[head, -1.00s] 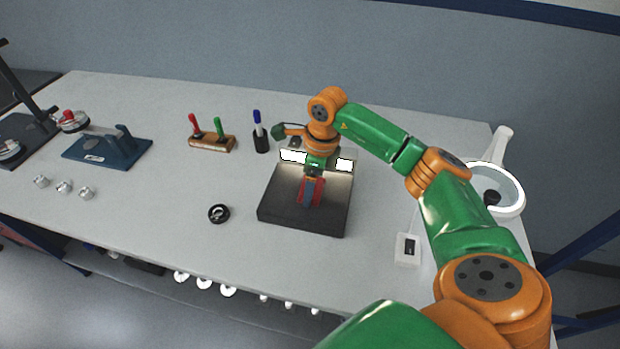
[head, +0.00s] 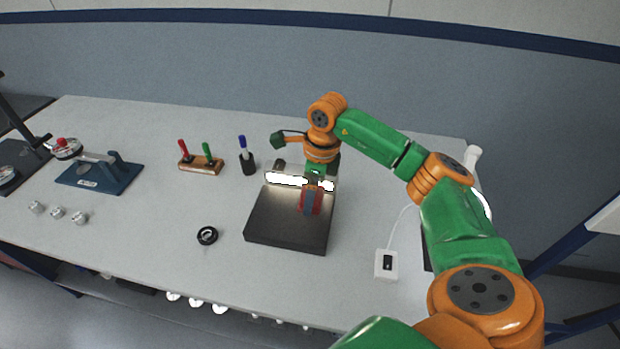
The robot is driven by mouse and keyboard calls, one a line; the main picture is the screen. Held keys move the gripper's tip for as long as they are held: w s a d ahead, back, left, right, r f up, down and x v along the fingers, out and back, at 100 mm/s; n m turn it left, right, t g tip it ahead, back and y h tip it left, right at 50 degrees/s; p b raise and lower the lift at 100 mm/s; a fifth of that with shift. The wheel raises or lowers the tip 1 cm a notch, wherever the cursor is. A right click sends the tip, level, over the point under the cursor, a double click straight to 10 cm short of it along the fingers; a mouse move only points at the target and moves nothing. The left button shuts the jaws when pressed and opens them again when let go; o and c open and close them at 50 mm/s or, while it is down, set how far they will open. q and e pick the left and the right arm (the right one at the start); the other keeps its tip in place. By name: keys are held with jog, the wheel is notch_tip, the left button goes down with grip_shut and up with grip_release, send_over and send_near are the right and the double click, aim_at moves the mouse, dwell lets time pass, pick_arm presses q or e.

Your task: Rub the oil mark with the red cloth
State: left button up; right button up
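The red cloth (head: 317,204) is at my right gripper (head: 309,206), red showing on both sides of the grey-blue fingers. The gripper looks shut on it and points down. The cloth is low over the right part of a dark, flat-topped block (head: 268,224), seemingly touching its top; the exact contact is hidden. I cannot make out the oil mark; the gripper and cloth may cover it. My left gripper is not in view.
A lit bar (head: 286,179) stands at the block's back edge. A black ring (head: 207,236) lies left of the block. A pen cup (head: 249,167) and a wooden holder (head: 201,166) stand behind-left. A white switch box (head: 386,265) lies to the right. The front-left table is mostly clear.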

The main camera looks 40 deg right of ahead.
notch_tip(320, 180, up, 2)
jog(key=shift+r+p, duration=0.2)
jog(key=shift+p, duration=0.55)
